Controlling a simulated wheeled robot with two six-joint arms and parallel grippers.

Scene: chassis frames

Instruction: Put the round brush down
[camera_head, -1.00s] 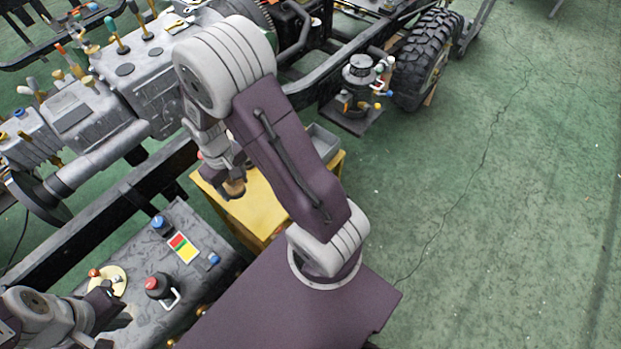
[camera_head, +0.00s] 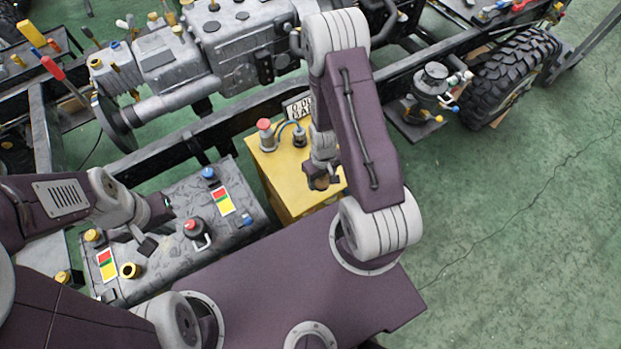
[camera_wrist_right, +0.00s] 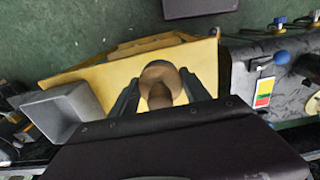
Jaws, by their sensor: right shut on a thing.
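The round brush shows in the right wrist view as a tan disc with a brown middle (camera_wrist_right: 160,84). It sits between the two dark fingers of my right gripper (camera_wrist_right: 158,93), which is shut on it. In the head view my right gripper (camera_head: 322,181) holds the brown brush over the front right part of the yellow box top (camera_head: 285,165). I cannot tell whether the brush touches the top. My left gripper (camera_head: 160,208) is over the grey battery (camera_head: 175,245); its fingers are too unclear to tell whether they are open.
A grey open tray (camera_wrist_right: 65,118) stands beside the brush in the wrist view. A red-capped jar (camera_head: 266,134) stands at the box top's back left. A dark chassis rail (camera_head: 180,140) runs behind. A black tyre (camera_head: 510,78) is at right. The green floor (camera_head: 520,220) is clear.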

